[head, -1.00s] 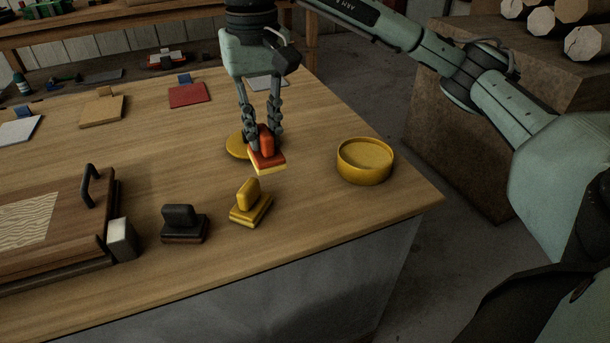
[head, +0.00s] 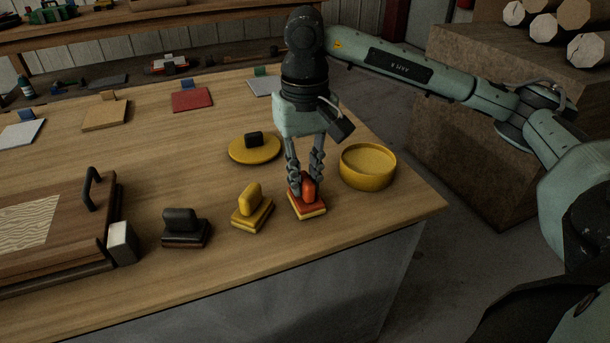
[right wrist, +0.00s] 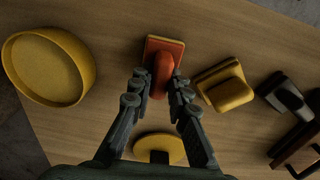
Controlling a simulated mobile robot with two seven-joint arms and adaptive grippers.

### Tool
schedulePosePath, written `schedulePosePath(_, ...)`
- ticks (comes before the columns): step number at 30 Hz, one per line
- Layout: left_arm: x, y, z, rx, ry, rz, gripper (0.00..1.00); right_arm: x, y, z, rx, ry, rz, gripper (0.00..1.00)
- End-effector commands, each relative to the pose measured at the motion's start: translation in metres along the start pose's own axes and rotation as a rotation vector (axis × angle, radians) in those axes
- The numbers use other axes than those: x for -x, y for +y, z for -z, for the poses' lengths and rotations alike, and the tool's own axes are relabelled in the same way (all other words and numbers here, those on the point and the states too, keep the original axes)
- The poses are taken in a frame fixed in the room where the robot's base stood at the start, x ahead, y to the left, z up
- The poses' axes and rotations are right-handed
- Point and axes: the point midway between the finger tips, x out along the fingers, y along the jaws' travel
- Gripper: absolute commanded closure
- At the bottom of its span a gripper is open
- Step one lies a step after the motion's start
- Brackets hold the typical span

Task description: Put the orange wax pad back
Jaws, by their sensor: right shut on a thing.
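The orange wax pad (head: 307,206) has an orange handle and top over a pale yellow underside. It is at the front right of the table, right of the yellow pad (head: 252,208). My right gripper (head: 306,184) is shut on its handle from above. In the right wrist view the orange pad (right wrist: 163,57) shows upright between the fingertips (right wrist: 160,84). The pad is at or very near the table top; I cannot tell whether it touches. My left gripper is in neither view.
A round yellow tin (head: 368,168) stands close right of the gripper. A yellow lid (head: 254,151) with a black knob lies behind. A black pad (head: 184,229) and a wooden press board (head: 60,225) are at left. The table's front edge is near.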

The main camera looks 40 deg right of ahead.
Motion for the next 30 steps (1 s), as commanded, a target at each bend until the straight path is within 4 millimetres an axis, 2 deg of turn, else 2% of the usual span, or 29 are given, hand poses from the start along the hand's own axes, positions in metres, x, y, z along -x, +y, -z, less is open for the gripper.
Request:
schedulePosePath(7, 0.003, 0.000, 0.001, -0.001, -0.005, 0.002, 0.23, -0.003, 0.000, 0.000, 0.000, 0.000, 0.000, 1.00)
schedulePosePath(8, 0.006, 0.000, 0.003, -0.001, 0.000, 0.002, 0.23, -0.002, 0.000, 0.000, 0.000, 0.000, 0.000, 0.80)
schedulePosePath(12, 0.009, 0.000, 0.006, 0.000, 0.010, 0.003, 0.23, -0.002, 0.000, 0.000, 0.000, 0.000, 0.000, 0.63)
schedulePosePath(24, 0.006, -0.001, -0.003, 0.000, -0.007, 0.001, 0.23, 0.002, 0.000, 0.000, 0.000, 0.000, 0.000, 0.63)
schedulePosePath(26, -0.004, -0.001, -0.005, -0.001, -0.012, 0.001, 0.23, 0.009, -0.001, 0.001, 0.000, 0.003, 0.001, 0.63)
schedulePosePath(30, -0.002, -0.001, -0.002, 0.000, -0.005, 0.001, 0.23, 0.038, -0.001, 0.001, 0.000, 0.006, 0.003, 0.63)
